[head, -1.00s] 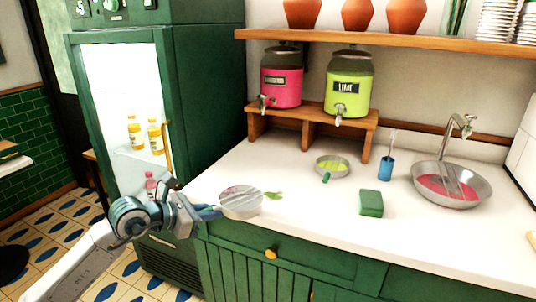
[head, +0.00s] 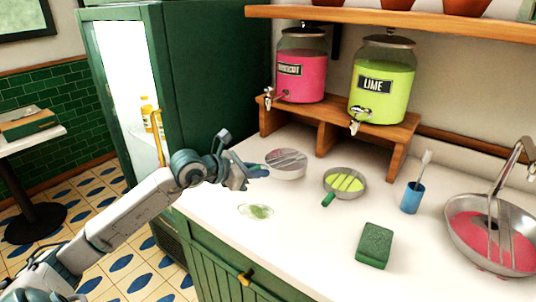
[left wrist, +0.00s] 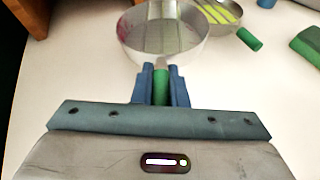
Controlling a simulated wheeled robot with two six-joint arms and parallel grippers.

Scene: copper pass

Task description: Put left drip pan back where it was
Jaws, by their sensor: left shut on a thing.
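The left drip pan (head: 286,166) is a round metal pan with a slatted top and a faint pink tint inside. My left gripper (head: 260,171) is shut on its green handle. In the left wrist view the fingers (left wrist: 161,74) hold the handle, and the pan (left wrist: 163,48) extends ahead of them. The pan is in front of the pink dispenser (head: 302,68); I cannot tell whether it touches the counter. The other drip pan (head: 345,182), with lime-green liquid and a green handle, sits to its right below the lime dispenser (head: 382,82). My right gripper is not in view.
The wooden stand (head: 335,136) rises behind the pans. A green sponge (head: 375,244), a blue cup with a brush (head: 412,197) and a sink basin (head: 490,230) are to the right. A green smear (head: 257,211) lies on the white counter (head: 310,235) in front.

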